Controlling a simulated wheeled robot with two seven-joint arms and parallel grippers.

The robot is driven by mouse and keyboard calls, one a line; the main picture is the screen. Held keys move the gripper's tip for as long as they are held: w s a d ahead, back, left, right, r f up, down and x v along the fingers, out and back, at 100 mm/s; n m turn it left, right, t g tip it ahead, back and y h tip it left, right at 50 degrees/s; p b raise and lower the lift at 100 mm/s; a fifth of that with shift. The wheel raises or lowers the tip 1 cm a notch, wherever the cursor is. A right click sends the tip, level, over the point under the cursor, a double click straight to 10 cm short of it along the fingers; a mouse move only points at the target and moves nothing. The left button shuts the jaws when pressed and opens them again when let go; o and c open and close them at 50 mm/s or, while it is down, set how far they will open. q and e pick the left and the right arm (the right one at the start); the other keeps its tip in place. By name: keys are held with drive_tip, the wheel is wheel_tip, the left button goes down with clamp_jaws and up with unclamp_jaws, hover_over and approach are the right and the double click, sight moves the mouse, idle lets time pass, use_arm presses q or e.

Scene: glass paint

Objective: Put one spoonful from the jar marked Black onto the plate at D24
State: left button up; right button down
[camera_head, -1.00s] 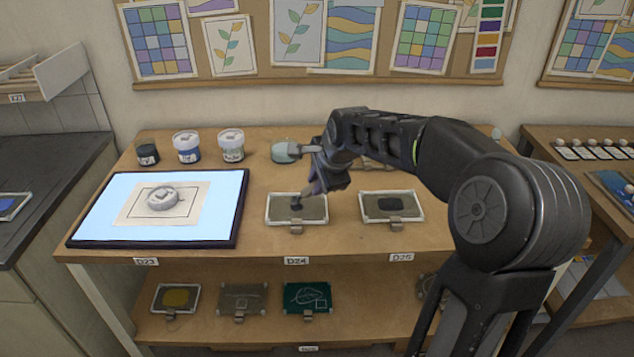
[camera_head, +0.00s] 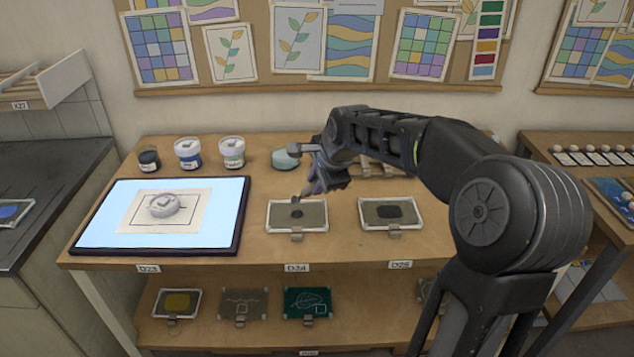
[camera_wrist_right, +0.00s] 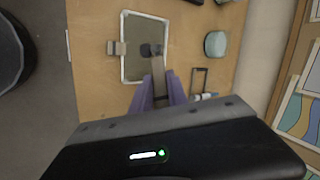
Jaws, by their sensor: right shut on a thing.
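My right gripper (camera_head: 318,186) is shut on a spoon (camera_head: 298,197), seen from above in the right wrist view (camera_wrist_right: 158,66). The dark spoon end is over the plate at D24 (camera_head: 312,220); in the head view it appears just above a small dark patch (camera_head: 297,213) on that plate. Whether any paint is still in the spoon, I cannot tell. The plate also shows in the right wrist view (camera_wrist_right: 127,70). A dark jar (camera_head: 148,160) stands open at the back left; its label is too small to read. My left gripper is not in view.
A lit panel (camera_head: 100,216) lies left of the plate. Another plate (camera_head: 374,222) with a dark patch lies at D25. A pale green rounded object (camera_head: 284,160) sits behind.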

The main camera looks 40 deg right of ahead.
drive_tip(key=shift+r+p, duration=1.15)
drive_tip(key=shift+r, duration=0.7)
drive_tip(key=shift+s+f, duration=0.1)
drive_tip(key=shift+f, duration=0.05)
